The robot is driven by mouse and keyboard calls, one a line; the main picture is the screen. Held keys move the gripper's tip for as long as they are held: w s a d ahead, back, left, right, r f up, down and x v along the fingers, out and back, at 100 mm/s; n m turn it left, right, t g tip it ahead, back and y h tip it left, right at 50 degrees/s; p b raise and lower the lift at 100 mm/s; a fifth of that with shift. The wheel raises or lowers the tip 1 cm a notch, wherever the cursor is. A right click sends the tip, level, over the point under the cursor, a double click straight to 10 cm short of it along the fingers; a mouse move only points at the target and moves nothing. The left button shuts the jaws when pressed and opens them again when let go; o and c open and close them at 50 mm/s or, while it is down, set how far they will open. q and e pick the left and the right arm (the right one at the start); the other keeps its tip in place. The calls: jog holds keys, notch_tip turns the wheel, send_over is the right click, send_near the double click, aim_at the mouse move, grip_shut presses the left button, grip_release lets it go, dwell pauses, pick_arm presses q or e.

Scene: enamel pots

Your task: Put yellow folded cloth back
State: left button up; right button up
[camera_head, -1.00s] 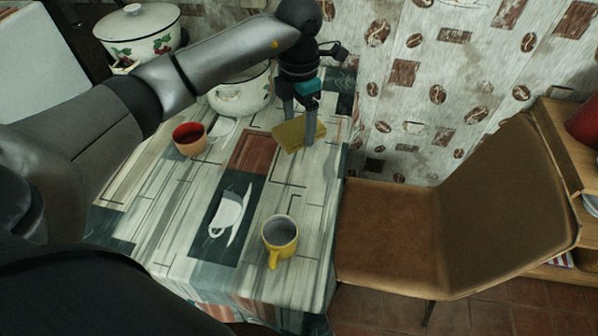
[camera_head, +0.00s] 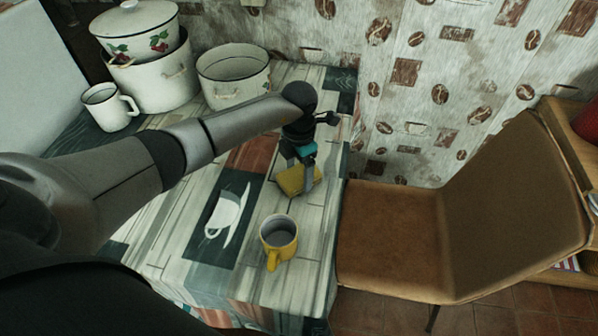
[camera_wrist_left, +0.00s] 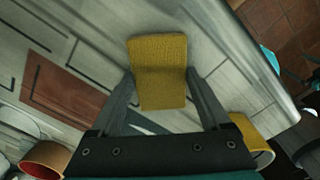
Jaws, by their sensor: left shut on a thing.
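The yellow folded cloth (camera_head: 297,180) is a small flat block between the fingers of my left gripper (camera_head: 299,184), near the right edge of the table. My left gripper is shut on it, one finger on each side. In the left wrist view the cloth (camera_wrist_left: 160,68) sits between the two fingertips (camera_wrist_left: 161,78), over pale wood-print tablecloth. I cannot tell whether its underside touches the table.
A yellow mug (camera_head: 279,241) stands in front of the cloth. White enamel pots (camera_head: 232,76) and a white mug (camera_head: 108,107) stand at the back left. An orange-red mug (camera_wrist_left: 46,158) shows in the wrist view. A brown chair (camera_head: 395,240) adjoins the table's right side.

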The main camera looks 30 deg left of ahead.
aim_at(299, 175)
pick_arm(q)
jog(key=shift+f, duration=0.15)
jog(key=o, duration=1.2)
jog(key=shift+c, duration=0.2)
jog(key=shift+r, duration=0.5)
notch_tip(299, 175, up, 12)
jog(key=p, duration=0.2)
jog(key=shift+f, duration=0.25)
